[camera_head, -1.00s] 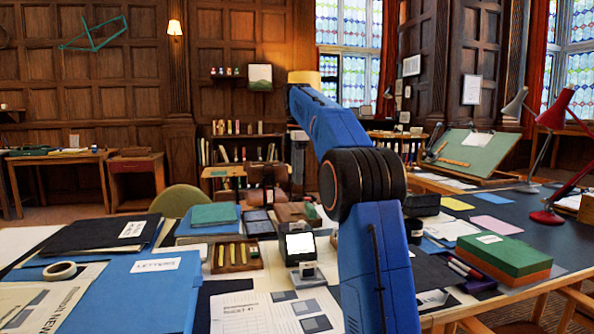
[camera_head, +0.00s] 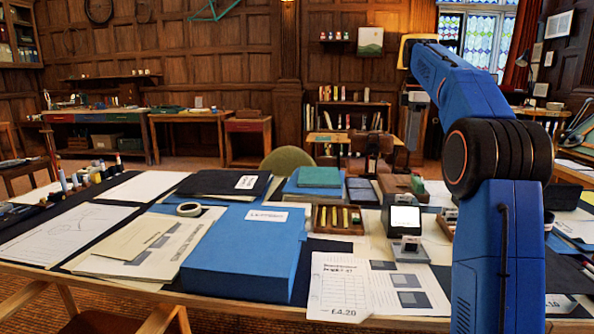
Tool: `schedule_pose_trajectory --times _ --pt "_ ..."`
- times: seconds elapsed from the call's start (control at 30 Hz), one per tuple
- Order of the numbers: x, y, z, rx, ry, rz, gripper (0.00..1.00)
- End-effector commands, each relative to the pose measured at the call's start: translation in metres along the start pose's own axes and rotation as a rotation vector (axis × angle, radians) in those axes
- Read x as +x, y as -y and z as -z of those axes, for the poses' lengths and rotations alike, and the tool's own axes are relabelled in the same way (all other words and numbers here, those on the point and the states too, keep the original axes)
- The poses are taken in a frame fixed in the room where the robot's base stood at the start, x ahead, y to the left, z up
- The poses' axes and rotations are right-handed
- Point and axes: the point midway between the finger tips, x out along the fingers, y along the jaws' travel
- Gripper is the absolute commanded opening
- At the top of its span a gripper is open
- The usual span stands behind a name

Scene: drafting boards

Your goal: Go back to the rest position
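My blue arm rises at the right of the head view, bends at a black joint and reaches up and back to a yellow part. My gripper (camera_head: 411,135) appears as a small grey end hanging below that part, above the far side of the table. It seems to touch nothing. Its fingers are too small and too much in line to tell whether they are open. No held object shows.
The table in front holds a blue box file (camera_head: 240,262), black folder (camera_head: 222,183), tape roll (camera_head: 188,209), wooden tray (camera_head: 338,220), small screen device (camera_head: 404,220) and printed sheets (camera_head: 340,288). A chair (camera_head: 287,160) stands behind. Open floor lies beyond at left.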

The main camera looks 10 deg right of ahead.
Motion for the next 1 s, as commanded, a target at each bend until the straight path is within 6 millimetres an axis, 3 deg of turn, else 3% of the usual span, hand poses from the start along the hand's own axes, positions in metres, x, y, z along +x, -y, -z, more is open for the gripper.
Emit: schedule_pose_trajectory --times 0.17,0.47,0.77,1.0 --pt "-0.004 0.027 0.013 0.069 -0.001 -0.024 0.25" --pt "0.007 0.104 0.040 0.288 -0.020 -0.093 0.25" --pt "0.040 0.189 0.060 0.509 -0.061 -0.156 0.25" --pt "0.080 0.260 0.069 0.685 -0.109 -0.199 0.25"
